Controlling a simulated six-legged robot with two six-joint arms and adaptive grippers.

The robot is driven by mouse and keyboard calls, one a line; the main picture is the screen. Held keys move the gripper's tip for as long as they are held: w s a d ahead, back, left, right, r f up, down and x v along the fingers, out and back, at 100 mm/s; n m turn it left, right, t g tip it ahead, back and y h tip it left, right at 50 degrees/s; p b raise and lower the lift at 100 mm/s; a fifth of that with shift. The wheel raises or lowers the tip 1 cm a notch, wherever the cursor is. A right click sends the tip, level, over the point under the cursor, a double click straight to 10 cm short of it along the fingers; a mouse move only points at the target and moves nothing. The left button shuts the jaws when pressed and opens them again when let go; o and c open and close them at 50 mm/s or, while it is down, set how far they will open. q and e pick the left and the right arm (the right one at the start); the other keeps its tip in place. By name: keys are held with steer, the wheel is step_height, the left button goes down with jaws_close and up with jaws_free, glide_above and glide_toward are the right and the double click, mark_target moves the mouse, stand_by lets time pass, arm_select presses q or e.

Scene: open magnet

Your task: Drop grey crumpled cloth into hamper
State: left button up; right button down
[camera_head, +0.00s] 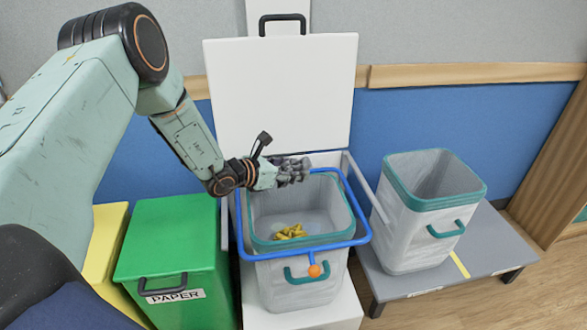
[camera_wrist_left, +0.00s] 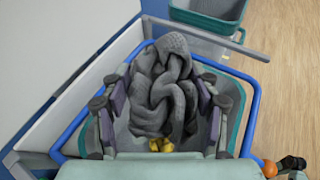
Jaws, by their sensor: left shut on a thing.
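My left gripper (camera_head: 285,171) is over the open hamper, shut on the grey crumpled cloth. The cloth (camera_wrist_left: 165,90) shows in the left wrist view as a thick, knotted grey bundle between the fingers. In the head view it is hard to tell apart from the dark fingers. The hamper (camera_head: 262,242) is a whitish bin with a teal rim, a blue frame around its top and a raised white lid (camera_head: 280,95) behind it. A small yellow thing (camera_head: 290,232) lies inside. The cloth hides part of the opening in the wrist view. My right gripper cannot be made out.
A similar open bin (camera_head: 420,225) stands to the right on a low grey platform (camera_head: 490,250). A green PAPER bin (camera_head: 165,240) and a yellow bin (camera_head: 108,235) stand to the left, shut. An orange knob (camera_head: 314,270) sits at the frame's front.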

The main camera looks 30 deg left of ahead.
arm_select(q)
steer(key=shift+f, duration=0.3)
step_height(320, 180, down, 6)
steer(key=b, duration=0.3)
steer(key=shift+a+r+b, duration=0.15)
steer(key=shift+r+b, duration=0.05)
steer(key=shift+b, duration=0.1)
steer(key=o, duration=0.8)
